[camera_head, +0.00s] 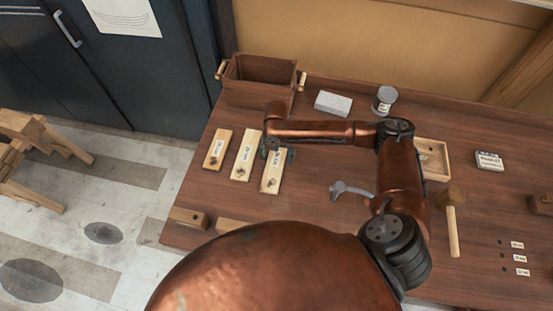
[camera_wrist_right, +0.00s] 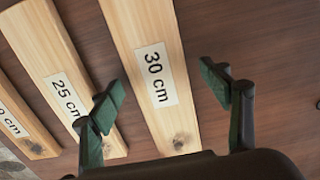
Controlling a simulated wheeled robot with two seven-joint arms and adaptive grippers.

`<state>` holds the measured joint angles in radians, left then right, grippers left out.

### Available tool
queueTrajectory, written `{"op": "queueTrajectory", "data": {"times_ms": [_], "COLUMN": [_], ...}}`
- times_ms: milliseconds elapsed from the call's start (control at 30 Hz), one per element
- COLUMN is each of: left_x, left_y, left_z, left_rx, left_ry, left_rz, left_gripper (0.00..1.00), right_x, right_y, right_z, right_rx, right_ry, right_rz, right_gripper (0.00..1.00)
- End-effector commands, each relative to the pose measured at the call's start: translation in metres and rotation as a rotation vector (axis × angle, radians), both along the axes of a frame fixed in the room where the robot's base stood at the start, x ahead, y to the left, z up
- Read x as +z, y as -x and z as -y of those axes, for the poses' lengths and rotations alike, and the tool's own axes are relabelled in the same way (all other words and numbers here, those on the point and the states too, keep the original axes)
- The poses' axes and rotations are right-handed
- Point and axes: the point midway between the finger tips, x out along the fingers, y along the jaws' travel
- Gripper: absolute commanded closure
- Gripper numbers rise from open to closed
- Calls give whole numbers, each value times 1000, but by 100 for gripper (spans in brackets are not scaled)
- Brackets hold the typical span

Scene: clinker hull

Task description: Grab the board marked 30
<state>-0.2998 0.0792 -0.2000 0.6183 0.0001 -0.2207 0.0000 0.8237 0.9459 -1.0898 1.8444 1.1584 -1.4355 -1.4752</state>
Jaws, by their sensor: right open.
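The board marked 30 cm (camera_wrist_right: 150,35) is pale wood with a white label and a dark knot near its lower end. In the head view it is the rightmost of three boards (camera_head: 271,184) lying side by side on the workbench, its upper part hidden by my right arm. My right gripper (camera_wrist_right: 162,93) is open, its green-padded fingers on either side of this board in the wrist view. In the head view the right gripper (camera_head: 277,153) is over the board's upper part. I cannot tell its exact height above the board. My left gripper is not in view.
The 25 cm board (camera_wrist_right: 50,50) lies just left, close to one finger. A third, shorter board (camera_head: 217,149) lies beyond it. A wooden box (camera_head: 258,82), grey block (camera_head: 333,103), tin (camera_head: 384,100), clamp-like grey tool (camera_head: 350,190) and mallet (camera_head: 452,225) are on the workbench (camera_head: 310,212).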

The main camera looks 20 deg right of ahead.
Motion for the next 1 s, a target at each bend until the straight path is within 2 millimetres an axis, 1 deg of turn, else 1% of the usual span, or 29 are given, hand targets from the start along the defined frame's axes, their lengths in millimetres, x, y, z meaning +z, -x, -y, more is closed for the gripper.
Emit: {"op": "queueTrajectory", "data": {"times_ms": [33, 100, 200, 367, 600, 933, 1000], "left_x": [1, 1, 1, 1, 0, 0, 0], "left_y": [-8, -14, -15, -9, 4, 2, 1], "left_z": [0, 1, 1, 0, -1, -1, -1], "left_rx": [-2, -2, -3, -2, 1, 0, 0], "left_ry": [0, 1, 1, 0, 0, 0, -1], "left_rz": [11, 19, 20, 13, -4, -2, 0], "left_gripper": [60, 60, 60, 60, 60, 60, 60], "right_x": [-2, -2, -2, -2, -1, -1, -1], "right_y": [-1, -1, -1, -1, -1, -1, -1], "right_z": [0, -1, -1, -1, -1, -1, -1], "right_rx": [0, 1, 2, 2, 2, 2, 2], "right_ry": [0, 0, 0, 0, 0, 0, 0], "right_rz": [1, 1, 1, 1, 1, 1, 1], "right_gripper": [29, 29, 29, 40, 57, 79, 79]}}
